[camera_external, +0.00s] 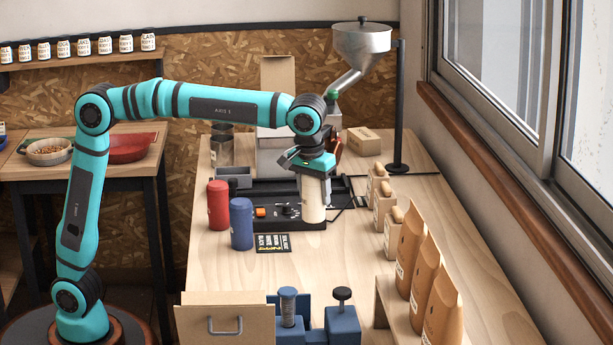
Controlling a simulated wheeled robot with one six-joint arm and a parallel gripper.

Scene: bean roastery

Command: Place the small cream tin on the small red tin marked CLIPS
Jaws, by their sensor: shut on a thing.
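A cream cylinder, which looks like the small cream tin (313,203), is upright directly below my gripper (312,172). My gripper points down and is shut on its top end. The tin's lower end overlaps the right end of a black machine base, and I cannot tell whether it touches anything. A red tin (218,205) stands upright on the wooden table to the left of the gripper. No CLIPS marking is readable on it from here. A blue tin (241,224) stands close beside it, in front and to the right.
The black machine base (281,221) with an orange switch lies behind the tins. A dark printed card (273,243) lies in front of it. Blue holders (341,325) stand at the front. The table's middle is clear.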

